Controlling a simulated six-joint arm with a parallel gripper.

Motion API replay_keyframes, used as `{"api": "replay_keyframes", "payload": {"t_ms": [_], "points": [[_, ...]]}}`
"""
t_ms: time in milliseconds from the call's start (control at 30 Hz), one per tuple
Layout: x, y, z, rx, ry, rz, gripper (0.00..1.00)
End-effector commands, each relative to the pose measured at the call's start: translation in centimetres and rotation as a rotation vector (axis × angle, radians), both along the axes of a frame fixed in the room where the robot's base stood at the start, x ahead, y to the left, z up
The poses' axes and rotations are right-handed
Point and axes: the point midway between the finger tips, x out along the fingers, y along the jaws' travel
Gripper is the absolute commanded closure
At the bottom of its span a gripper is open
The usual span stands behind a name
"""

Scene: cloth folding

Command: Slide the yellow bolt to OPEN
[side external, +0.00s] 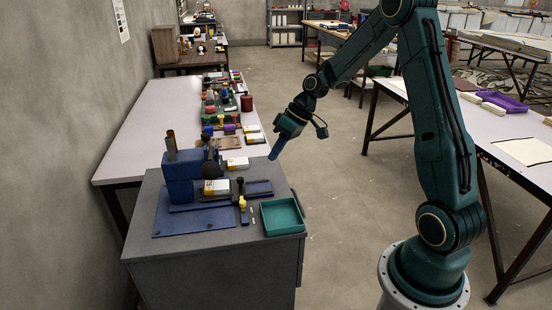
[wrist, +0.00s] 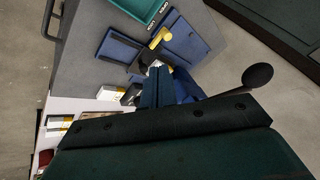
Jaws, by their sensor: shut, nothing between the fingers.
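The yellow bolt (side external: 242,202) sits upright on a dark slide piece at the right end of the blue fixture (side external: 180,222), on the grey cabinet top. In the wrist view the yellow bolt (wrist: 160,38) shows near the top middle, beside the blue panels. My gripper (side external: 273,157) is shut and empty, pointing down, above and to the right of the fixture's back end and apart from the bolt. In the wrist view my gripper (wrist: 160,72) partly hides the fixture.
A teal tray (side external: 265,227) stands right of the bolt. A tall blue block (side external: 180,185) with a dark round knob rises behind the blue plate. White-and-yellow boxes (side external: 215,188) lie nearby. A white table (side external: 150,125) with several objects stands behind.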

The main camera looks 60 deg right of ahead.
Motion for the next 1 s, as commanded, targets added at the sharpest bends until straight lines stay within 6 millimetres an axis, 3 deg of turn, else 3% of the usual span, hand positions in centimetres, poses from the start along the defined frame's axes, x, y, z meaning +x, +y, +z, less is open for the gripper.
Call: {"api": "replay_keyframes", "payload": {"t_ms": [200,400,1000], "points": [[0.8,-2.2,-3.2,0.061,-0.017,-0.01,1.0],[1.2,-3.3,-4.8,0.094,-0.032,-0.016,1.0],[1.3,-3.5,-5.4,0.104,-0.038,-0.016,1.0]]}}
